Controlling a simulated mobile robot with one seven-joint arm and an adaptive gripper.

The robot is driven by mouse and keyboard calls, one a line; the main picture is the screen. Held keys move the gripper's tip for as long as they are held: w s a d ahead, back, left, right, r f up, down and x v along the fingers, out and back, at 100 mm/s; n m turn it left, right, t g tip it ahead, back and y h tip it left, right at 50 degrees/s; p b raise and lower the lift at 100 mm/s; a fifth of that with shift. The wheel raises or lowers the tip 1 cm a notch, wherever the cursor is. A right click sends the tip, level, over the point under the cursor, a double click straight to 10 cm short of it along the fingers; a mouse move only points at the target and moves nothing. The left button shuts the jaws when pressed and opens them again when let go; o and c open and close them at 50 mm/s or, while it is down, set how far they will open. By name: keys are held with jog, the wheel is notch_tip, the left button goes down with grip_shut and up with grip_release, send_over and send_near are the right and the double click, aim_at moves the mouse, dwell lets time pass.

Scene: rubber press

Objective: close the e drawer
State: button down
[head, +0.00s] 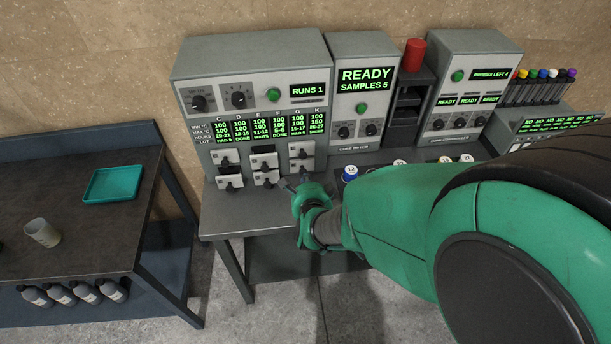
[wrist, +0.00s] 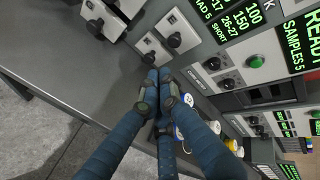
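A grey cabinet (head: 250,75) holds small pale drawers with black knobs in two rows. The lower left drawer (head: 229,183) seems to stand out from the front, though how far is unclear. My gripper (head: 290,185) is just below and in front of the right-hand drawers (head: 301,151). In the wrist view my gripper (wrist: 158,74) has its fingertips together, with nothing visible between them. The tips are close to a drawer knob (wrist: 149,57); contact is unclear.
A cure meter (head: 361,90) stands right of the cabinet, with several round-lidded pots (head: 350,173) on the bench before it. My arm covers much of the right bench. A dark table (head: 70,215) with a teal tray (head: 111,184) stands left, across a floor gap.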

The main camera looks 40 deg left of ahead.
jog(key=shift+v, duration=1.85)
jog(key=w+d+r+n+h, duration=0.1)
jog(key=w+d+r+n, duration=0.1)
jog(key=d+r, duration=0.55)
jog(key=w+d+r+n+g+h, duration=0.1)
jog(key=w+d+r, duration=0.25)
jog(key=d, duration=0.75)
jog(key=w+d+r+n+h, duration=0.1)
jog(key=w+d+r+n, duration=0.1)
jog(key=d+r, duration=0.55)
jog(key=s+d+r+n+g+h, duration=0.1)
jog(key=s+d+r+n+h, duration=0.1)
jog(key=s+d, duration=0.7)
jog(key=s+d+r+n+g+h, duration=0.1)
jog(key=s+d, duration=0.9)
jog(key=d, duration=1.1)
notch_tip(320, 180, up, 2)
jog(key=shift+d+n+g+h, duration=0.3)
jog(key=shift+n+h, duration=0.4)
jog(key=shift+h, duration=0.4)
jog(key=shift+a, duration=0.15)
